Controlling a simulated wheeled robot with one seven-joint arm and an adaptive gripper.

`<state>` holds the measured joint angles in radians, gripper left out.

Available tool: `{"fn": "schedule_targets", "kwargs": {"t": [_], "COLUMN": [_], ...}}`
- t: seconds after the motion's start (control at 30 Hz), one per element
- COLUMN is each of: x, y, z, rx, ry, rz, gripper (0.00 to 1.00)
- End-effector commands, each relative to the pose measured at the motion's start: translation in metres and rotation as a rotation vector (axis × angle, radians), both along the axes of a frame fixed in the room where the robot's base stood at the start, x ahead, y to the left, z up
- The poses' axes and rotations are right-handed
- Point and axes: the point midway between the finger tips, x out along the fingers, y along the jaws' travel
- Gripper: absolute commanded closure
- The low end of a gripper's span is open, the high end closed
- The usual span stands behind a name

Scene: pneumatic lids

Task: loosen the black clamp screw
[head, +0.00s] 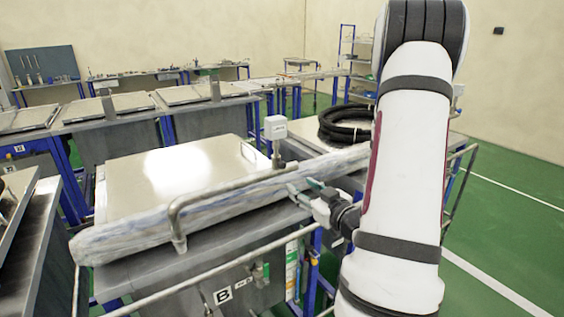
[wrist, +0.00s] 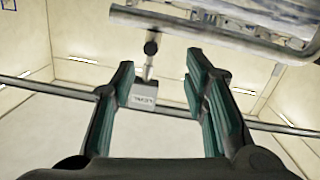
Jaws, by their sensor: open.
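A small round black knob, which looks like the clamp screw (wrist: 151,48), sits on a thin upright post in the wrist view. The post carries a light grey box (wrist: 144,96) with a label; this box also shows in the head view (head: 275,127). My gripper (wrist: 160,68) is open, with green-padded fingers apart and nothing between them. The knob appears beyond the fingertips, nearer the left finger; the distance is unclear. In the head view my gripper (head: 303,190) is beside the right part of the wrapped roll. The knob cannot be made out there.
A long plastic-wrapped roll (head: 130,235) lies along the bench front, with a bent metal handle (head: 176,220) over it. A metal lid (head: 165,180) lies behind. A black coiled hose (head: 345,125) rests at the right. Green floor (head: 510,190) is clear at the right.

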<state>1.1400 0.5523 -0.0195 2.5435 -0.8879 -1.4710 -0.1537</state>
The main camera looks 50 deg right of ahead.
Motion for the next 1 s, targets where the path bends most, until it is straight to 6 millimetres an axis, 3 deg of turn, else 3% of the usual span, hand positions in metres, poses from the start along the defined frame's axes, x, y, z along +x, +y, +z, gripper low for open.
{"fn": "schedule_targets", "kwargs": {"t": [0.1, 0.27, 0.77, 1.0], "x": [-0.019, -0.019, 0.009, 0.051], "y": [-0.005, -0.006, -0.013, -0.025], "z": [0.005, 0.007, 0.004, 0.008], "rx": [0.015, 0.015, 0.012, 0.015], "ry": [-0.064, -0.089, -0.087, -0.088], "rz": [-0.008, -0.009, -0.010, -0.005], "gripper": [0.59, 0.59, 0.59, 0.59]}}
